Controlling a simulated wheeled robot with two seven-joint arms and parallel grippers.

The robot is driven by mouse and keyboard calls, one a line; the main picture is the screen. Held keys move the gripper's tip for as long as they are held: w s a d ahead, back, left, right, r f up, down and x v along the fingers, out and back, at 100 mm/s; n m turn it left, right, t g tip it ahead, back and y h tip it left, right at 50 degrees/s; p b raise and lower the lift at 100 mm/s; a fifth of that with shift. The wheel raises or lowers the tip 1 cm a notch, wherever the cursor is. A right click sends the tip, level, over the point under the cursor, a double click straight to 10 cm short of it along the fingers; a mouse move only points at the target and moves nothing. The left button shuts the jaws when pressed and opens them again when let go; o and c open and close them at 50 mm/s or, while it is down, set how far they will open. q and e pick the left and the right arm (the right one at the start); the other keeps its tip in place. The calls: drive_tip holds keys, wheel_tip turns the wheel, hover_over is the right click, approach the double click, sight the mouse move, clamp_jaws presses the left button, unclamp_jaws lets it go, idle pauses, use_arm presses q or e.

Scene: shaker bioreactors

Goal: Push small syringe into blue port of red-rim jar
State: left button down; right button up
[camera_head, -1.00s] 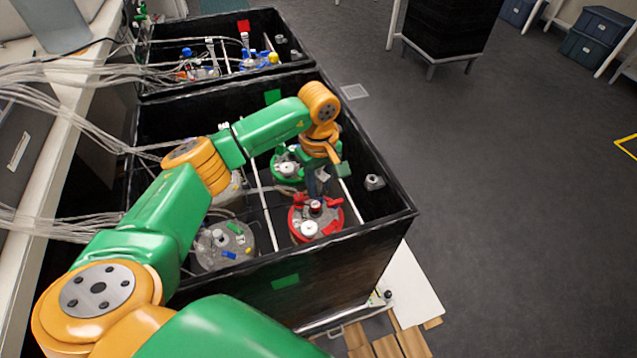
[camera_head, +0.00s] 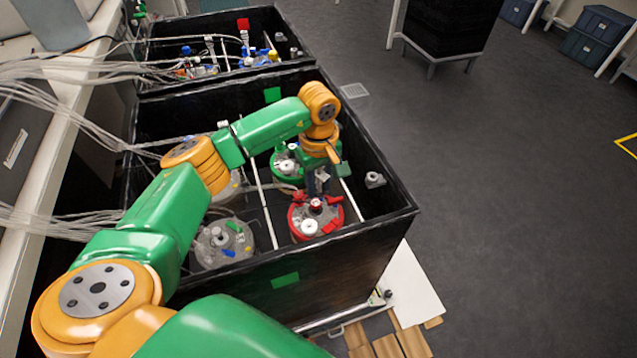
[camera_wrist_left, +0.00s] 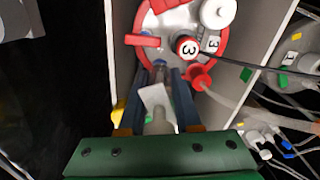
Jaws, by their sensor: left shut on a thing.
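The red-rim jar (camera_head: 330,222) stands upright in the near black box; its lid carries a white cap (camera_head: 310,227) and a central cap marked 3 (camera_wrist_left: 187,47). In the left wrist view the jar's red rim (camera_wrist_left: 224,60) fills the top middle. My left gripper (camera_head: 318,188) points down at the far side of this jar. Its two dark fingers (camera_wrist_left: 164,78) are shut on a small syringe (camera_wrist_left: 157,98), with a pale translucent body and white flange. The syringe tip lies close to the lid edge, but contact cannot be told.
A green-rim jar (camera_head: 277,170) stands just behind, and a grey-lidded jar (camera_head: 212,250) to the left. White rods and tubing run between them. The box wall (camera_head: 400,212) rises at right. A small metal fitting (camera_head: 374,180) sits by the right wall.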

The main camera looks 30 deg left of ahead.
use_arm(q)
drive_tip(key=c, duration=0.5)
unclamp_jaws()
wheel_tip(320, 180, up, 7)
drive_tip(key=shift+r, duration=0.1)
